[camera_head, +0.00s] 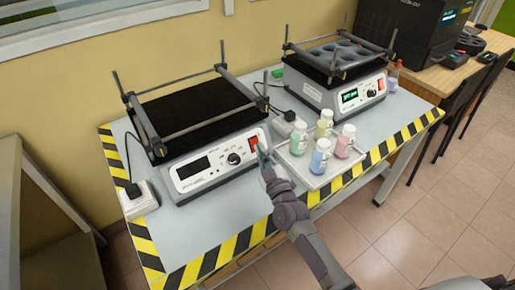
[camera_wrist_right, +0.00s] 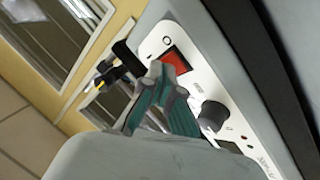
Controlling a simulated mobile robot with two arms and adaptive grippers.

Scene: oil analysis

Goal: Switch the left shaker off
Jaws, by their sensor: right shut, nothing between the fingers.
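The left shaker (camera_head: 222,172) stands on the table, with a black top platform between grey bars. Its display (camera_head: 194,168) is dark. Its red power switch (camera_head: 253,142) is at the right end of the front panel, beside a black knob (camera_head: 234,158). My right gripper (camera_head: 261,151) is shut and empty, with its tips at the switch. In the right wrist view the gripper (camera_wrist_right: 157,72) tips lie close beside the red switch (camera_wrist_right: 177,61) and overlap its edge. I cannot tell whether they touch it. My left gripper is out of view.
A tray (camera_head: 318,180) with several capped bottles stands just right of my right gripper. A power plug block (camera_head: 139,200) is at the left table edge.

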